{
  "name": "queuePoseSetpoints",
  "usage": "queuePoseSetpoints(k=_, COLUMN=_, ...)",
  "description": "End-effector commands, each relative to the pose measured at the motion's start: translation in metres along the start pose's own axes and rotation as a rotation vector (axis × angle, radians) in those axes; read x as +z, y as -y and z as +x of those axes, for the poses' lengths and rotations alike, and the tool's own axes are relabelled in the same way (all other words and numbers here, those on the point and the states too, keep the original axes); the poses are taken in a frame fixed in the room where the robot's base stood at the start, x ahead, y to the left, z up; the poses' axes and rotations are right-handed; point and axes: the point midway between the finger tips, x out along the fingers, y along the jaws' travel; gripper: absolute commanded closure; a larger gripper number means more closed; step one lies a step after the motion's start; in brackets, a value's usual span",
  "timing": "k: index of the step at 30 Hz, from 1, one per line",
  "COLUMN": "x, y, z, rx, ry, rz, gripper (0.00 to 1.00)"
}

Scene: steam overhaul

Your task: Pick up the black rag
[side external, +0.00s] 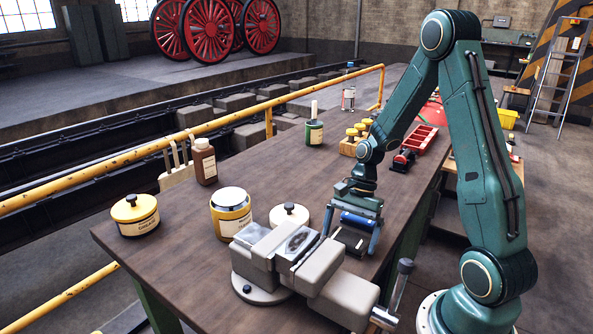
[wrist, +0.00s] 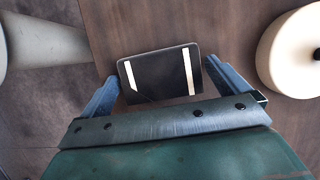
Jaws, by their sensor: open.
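A flat black piece with two white stripes, which looks like the folded black rag (wrist: 158,75), lies on the brown bench in the wrist view. In the side view it is a dark patch (side external: 351,240) beside the vise, partly hidden by my gripper. My gripper (side external: 353,234) is low over it, pointing down. In the wrist view the blue fingers of my gripper (wrist: 161,78) stand apart, one on each side of the black piece. Small gaps seem to show beside it; I cannot tell how far down the fingertips reach.
A grey vise (side external: 330,275) stands close to my gripper. A cream round lid with a black knob (side external: 289,214) is on its other side. A yellow jar (side external: 231,212), a yellow-lidded tin (side external: 135,214) and a brown bottle (side external: 204,163) stand farther left. The bench middle is clear.

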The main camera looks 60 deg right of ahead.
Motion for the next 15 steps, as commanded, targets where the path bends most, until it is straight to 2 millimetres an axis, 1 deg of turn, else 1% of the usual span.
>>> queuePoseSetpoints(k=9, x=-0.0001, y=0.0001, z=-0.0003, rx=0.000, ry=0.000, rz=0.000, gripper=0.00)
queuePoseSetpoints(k=10, x=-0.0001, y=0.0001, z=-0.0003, rx=0.000, ry=0.000, rz=0.000, gripper=0.02)
queuePoseSetpoints(k=14, x=-0.0001, y=0.0001, z=-0.0004, rx=0.000, ry=0.000, rz=0.000, gripper=0.28)
queuePoseSetpoints(k=15, x=0.0000, y=0.0000, z=-0.0004, rx=0.000, ry=0.000, rz=0.000, gripper=0.35)
